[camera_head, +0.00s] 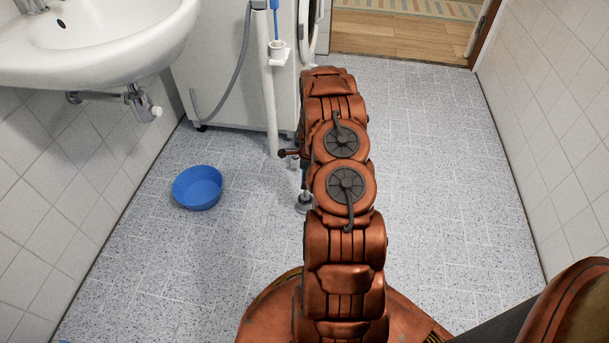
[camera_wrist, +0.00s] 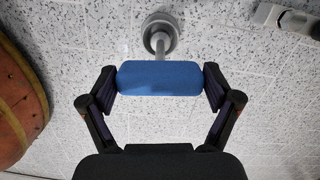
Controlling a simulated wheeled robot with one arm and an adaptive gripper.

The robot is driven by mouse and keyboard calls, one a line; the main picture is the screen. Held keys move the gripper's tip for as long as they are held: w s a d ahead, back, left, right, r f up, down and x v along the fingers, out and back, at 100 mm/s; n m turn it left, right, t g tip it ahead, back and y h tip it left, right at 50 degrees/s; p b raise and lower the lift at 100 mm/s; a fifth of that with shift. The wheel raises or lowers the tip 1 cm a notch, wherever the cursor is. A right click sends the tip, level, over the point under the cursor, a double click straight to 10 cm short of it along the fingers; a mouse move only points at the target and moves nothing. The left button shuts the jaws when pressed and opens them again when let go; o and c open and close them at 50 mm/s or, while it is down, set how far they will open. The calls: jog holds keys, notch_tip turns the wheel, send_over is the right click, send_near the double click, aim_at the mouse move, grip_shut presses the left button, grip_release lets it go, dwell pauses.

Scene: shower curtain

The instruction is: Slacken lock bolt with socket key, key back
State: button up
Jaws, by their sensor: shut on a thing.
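In the wrist view my gripper (camera_wrist: 160,80) is shut on a blue cylindrical handle (camera_wrist: 160,79), one finger at each end. The handle lies crosswise in the picture and looks like that of the socket key. A short grey shaft (camera_wrist: 160,44) runs from it to a round grey fitting (camera_wrist: 161,30) at the floor. I cannot tell whether the shaft sits in this fitting or whether it is the lock bolt. In the head view the grey fitting (camera_head: 304,204) shows left of my arm, with a sliver of blue above it.
A blue basin (camera_head: 198,187) stands on the tiled floor to the left. A sink (camera_head: 95,40) is upper left. The floor (camera_head: 445,180) to the right is clear.

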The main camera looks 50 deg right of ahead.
jog(key=shift+f, duration=1.7)
jog(key=o, duration=1.5)
jog(key=r, duration=0.7)
jog(key=s+d+r, duration=0.1)
jog(key=r, duration=0.3)
jog(key=shift+r, duration=0.35)
notch_tip(320, 180, up, 4)
jog(key=p, duration=0.3)
jog(key=shift+r, duration=0.1)
